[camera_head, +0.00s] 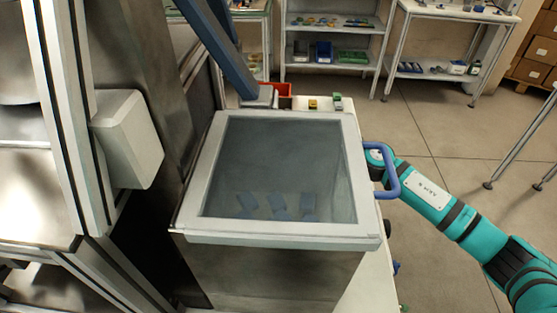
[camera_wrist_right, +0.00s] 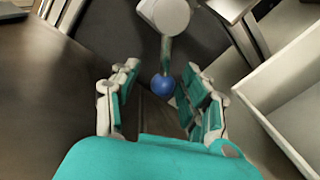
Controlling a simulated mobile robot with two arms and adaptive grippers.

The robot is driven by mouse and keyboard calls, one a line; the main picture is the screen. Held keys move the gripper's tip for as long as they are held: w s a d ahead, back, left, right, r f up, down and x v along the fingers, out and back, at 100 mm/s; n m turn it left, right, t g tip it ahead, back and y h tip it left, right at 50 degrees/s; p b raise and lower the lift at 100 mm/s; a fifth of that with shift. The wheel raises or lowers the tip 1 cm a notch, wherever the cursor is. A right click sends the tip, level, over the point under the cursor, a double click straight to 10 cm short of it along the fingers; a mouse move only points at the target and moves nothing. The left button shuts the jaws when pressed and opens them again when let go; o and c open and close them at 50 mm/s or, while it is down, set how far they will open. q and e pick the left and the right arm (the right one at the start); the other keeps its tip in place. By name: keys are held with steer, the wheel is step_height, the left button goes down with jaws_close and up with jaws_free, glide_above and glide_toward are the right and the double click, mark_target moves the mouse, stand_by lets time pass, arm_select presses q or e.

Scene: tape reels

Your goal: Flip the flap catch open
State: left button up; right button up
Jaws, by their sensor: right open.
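A box with a clear lid in a pale frame (camera_head: 362,205) stands in the middle of the head view. A blue bar handle (camera_head: 392,172) sticks out from the lid's right side. In the right wrist view, a blue ball knob (camera_wrist_right: 163,85) sits on a short metal stem below a pale round part (camera_wrist_right: 165,14); I take this to be the flap catch. My right gripper (camera_wrist_right: 160,88) is open, with the knob between its fingertips, apart from both fingers. In the head view my teal arm reaches the box's right side; its fingers are hidden there. My left gripper is not seen.
Several blue pieces (camera_head: 279,202) show through the clear lid. A large metal machine fills the left side. Shelves (camera_head: 335,40) stand at the back. Open floor lies to the right.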

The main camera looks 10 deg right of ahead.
steer(key=v, duration=1.2)
steer(key=shift+d, duration=0.1)
